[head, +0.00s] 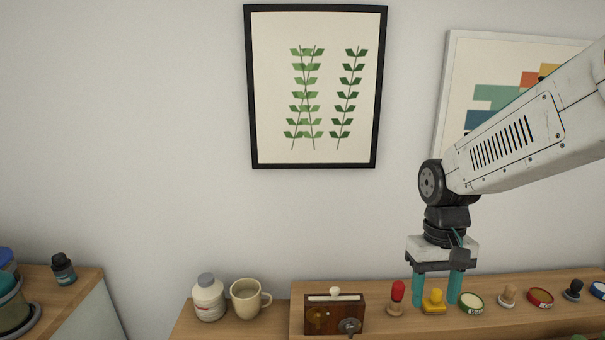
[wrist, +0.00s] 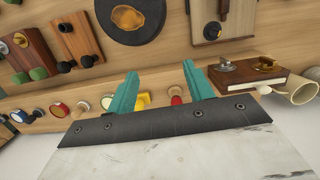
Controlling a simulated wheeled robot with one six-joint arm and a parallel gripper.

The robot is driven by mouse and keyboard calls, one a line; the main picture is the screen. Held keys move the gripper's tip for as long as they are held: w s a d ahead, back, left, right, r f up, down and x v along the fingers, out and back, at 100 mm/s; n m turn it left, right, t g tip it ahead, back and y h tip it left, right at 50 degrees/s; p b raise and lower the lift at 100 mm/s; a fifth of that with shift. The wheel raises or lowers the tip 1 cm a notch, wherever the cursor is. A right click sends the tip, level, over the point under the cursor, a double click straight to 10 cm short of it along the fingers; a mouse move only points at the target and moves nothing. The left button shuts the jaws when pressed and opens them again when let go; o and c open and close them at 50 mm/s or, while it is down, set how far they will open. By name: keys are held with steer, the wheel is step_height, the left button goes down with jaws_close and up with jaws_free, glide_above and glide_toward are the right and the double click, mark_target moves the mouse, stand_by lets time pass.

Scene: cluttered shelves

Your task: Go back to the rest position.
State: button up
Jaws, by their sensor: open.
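My gripper (head: 436,290) hangs from the arm at the right of the head view, pointing down over the shelf. Its two teal fingers are apart. A yellow stamp-like object (head: 433,301) shows between the fingers in the head view; I cannot tell whether they touch it. In the wrist view my gripper (wrist: 160,90) also shows open fingers, with the yellow object (wrist: 143,99) and the red-topped object (wrist: 176,97) seen between them.
A red-topped wooden object (head: 396,298) stands just left of the fingers, and a green-rimmed tin (head: 471,301) just right. A brown box (head: 334,315), a cream mug (head: 247,299) and a white jar (head: 208,298) stand further left. The wall above is free apart from framed pictures (head: 316,85).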

steer(key=s+d+r+t, duration=0.1)
steer(key=s+r, duration=0.3)
steer(key=s, duration=0.4)
steer(key=s+d+r+t, duration=0.1)
steer(key=s+r, duration=0.3)
steer(key=s, duration=0.5)
steer(key=shift+s+r+t, duration=0.15)
steer(key=shift+s+t, duration=0.1)
steer(key=shift+t, duration=0.35)
stand_by(0.5)
